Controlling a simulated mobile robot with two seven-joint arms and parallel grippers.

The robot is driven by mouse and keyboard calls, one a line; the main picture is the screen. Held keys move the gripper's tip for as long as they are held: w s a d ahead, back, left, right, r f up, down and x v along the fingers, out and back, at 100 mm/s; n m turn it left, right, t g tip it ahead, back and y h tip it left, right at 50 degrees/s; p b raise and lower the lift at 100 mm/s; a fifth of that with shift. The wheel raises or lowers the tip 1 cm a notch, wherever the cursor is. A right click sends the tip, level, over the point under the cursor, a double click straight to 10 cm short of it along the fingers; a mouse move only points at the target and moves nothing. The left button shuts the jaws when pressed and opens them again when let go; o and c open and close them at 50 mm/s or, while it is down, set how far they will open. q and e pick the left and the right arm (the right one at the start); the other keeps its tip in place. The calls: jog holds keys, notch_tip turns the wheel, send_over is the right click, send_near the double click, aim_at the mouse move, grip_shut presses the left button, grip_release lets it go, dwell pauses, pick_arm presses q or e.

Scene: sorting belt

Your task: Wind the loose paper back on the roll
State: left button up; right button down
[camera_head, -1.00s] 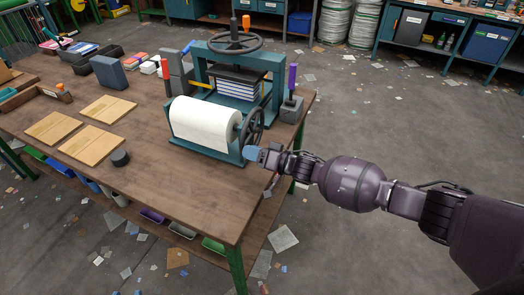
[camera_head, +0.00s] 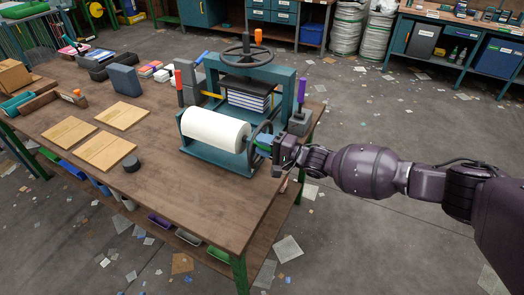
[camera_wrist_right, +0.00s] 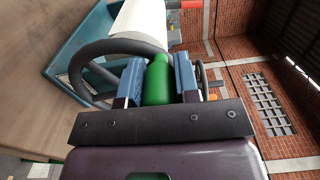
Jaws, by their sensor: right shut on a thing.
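The white paper roll (camera_head: 215,129) lies sideways in a teal stand (camera_head: 208,154) at the table's right edge. A dark handwheel (camera_wrist_right: 84,56) sits at the roll's right end, partly hidden by my gripper in the head view. My right gripper (camera_head: 264,144) is at the wheel. In the right wrist view its blue fingers are shut on a green handle (camera_wrist_right: 158,82) beside the wheel's rim. The roll (camera_wrist_right: 146,20) also shows there, cut by the top edge. I cannot make out a loose paper end. My left gripper is not in view.
A teal press (camera_head: 247,75) with a handwheel on top stands behind the roll. A grey block (camera_head: 300,122) with a purple handle is close behind my gripper. Wooden boards (camera_head: 106,151) and a dark round puck (camera_head: 132,163) lie to the left. The front tabletop is clear.

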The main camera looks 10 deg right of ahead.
jog(key=shift+w+d+r+m+b, duration=0.3)
jog(key=shift+w+r+m, duration=0.1)
jog(key=shift+m, duration=0.5)
jog(key=c, duration=0.8)
grip_release()
jog(key=shift+c, duration=0.2)
jog(key=v, duration=1.1)
